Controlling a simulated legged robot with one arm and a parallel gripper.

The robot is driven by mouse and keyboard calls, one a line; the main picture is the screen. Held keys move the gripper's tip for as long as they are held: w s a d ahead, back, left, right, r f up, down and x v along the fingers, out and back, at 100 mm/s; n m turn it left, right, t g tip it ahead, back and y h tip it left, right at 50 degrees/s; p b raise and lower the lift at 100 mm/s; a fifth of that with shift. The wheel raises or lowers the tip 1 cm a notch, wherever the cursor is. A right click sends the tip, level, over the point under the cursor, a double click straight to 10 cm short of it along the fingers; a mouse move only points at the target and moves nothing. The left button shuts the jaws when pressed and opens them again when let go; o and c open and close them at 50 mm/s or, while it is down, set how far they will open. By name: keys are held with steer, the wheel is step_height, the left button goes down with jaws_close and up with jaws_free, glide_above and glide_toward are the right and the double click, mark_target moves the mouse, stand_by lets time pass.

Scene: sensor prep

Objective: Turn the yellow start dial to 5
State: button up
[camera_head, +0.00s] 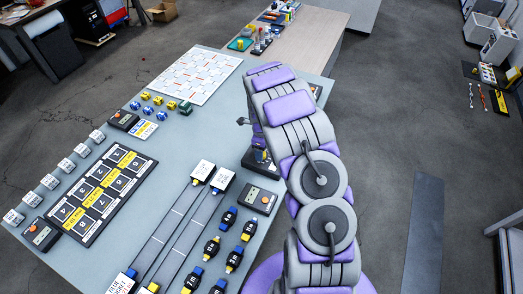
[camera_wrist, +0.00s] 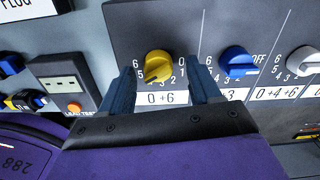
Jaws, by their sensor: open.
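The yellow dial (camera_wrist: 158,66) is on a dark panel (camera_wrist: 187,22) in the wrist view, with small numbers around it and a white label (camera_wrist: 162,98) reading 0 + 6 below. Its raised grip looks tilted toward the lower left, but its exact setting is hard to read. My gripper (camera_wrist: 162,72) is open, with one dark blue finger on each side of the yellow dial. A gap shows between the dial and each finger; I see no contact. In the head view my arm hides the gripper's tips and the dial.
A blue dial (camera_wrist: 236,61) sits just right of my right finger, with a white dial (camera_wrist: 305,61) beyond it. A grey box with an orange button (camera_wrist: 74,107) lies at left. In the head view, the table (camera_head: 195,130) holds cards, small connectors and a black numbered board (camera_head: 100,190).

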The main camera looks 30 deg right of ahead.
step_height(320, 180, up, 16)
steer(key=p, duration=0.2)
stand_by(0.5)
